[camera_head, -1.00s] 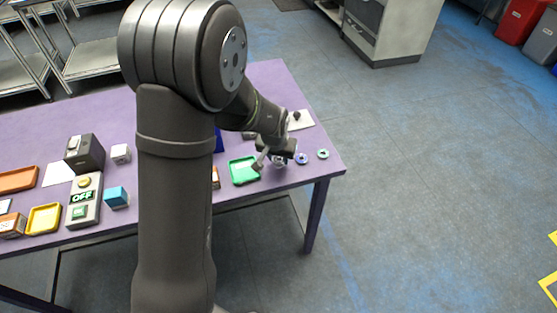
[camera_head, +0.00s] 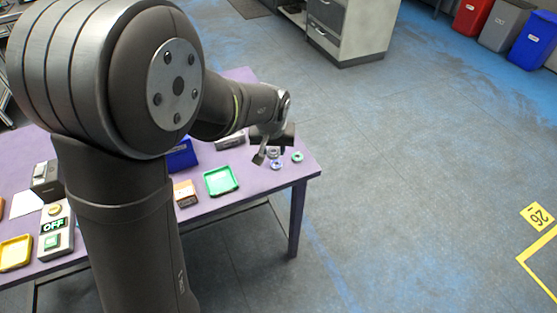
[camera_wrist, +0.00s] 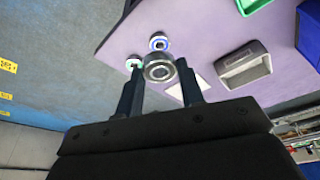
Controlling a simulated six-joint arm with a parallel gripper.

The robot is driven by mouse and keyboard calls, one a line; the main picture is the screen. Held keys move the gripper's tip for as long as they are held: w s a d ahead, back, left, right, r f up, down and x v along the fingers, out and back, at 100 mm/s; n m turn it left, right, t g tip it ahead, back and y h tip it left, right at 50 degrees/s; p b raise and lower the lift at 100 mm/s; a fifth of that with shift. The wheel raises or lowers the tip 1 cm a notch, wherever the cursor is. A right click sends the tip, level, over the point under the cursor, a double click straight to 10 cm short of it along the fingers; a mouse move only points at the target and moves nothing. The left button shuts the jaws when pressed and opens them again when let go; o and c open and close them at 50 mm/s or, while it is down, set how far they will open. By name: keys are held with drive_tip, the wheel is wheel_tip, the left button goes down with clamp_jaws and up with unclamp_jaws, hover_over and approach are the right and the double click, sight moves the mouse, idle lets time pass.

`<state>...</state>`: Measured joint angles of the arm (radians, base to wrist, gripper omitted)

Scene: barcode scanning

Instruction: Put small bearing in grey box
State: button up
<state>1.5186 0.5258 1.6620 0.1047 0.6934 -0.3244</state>
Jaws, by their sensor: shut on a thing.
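My gripper (camera_wrist: 159,75) is shut on a silver ring-shaped bearing (camera_wrist: 158,68), held between the fingertips above the table. In the head view, my gripper (camera_head: 268,153) is over the table's right end, and the bearing in it (camera_head: 274,151) is small and partly hidden. A grey box (camera_wrist: 245,65) with an open recess stands on the table, to the right of the held bearing in the wrist view. It also shows in the head view (camera_head: 230,139), left of my gripper and partly behind my arm.
A blue-ringed bearing (camera_head: 277,166) and a green-ringed bearing (camera_head: 297,157) lie near the table's right edge. A green tray (camera_head: 221,181), an orange-brown box (camera_head: 185,193) and a blue container (camera_head: 182,155) are further left. Red, grey (camera_head: 507,25) and blue bins stand on the floor.

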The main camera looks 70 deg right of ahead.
drive_tip(key=w+d+f+n+t, duration=0.15)
drive_tip(key=w+d, duration=0.25)
drive_tip(key=w, duration=0.8)
drive_tip(key=w+d+n+g, duration=0.1)
drive_tip(key=w+d+n, duration=0.3)
drive_tip(key=w, duration=0.7)
drive_tip(key=shift+m+t+y, duration=0.25)
drive_tip(key=shift+m+y, duration=0.05)
drive_tip(key=shift+m, duration=0.05)
drive_tip(key=shift+s+x, duration=0.2)
drive_tip(key=shift+x, duration=1)
drive_tip(key=shift+s+x, duration=0.2)
drive_tip(key=shift+x, duration=1)
drive_tip(key=shift+a+f, duration=0.1)
drive_tip(key=shift+a, duration=0.05)
drive_tip(key=o, duration=1.1)
drive_tip(key=shift+c, duration=0.2)
wheel_tip(320, 180, up, 8)
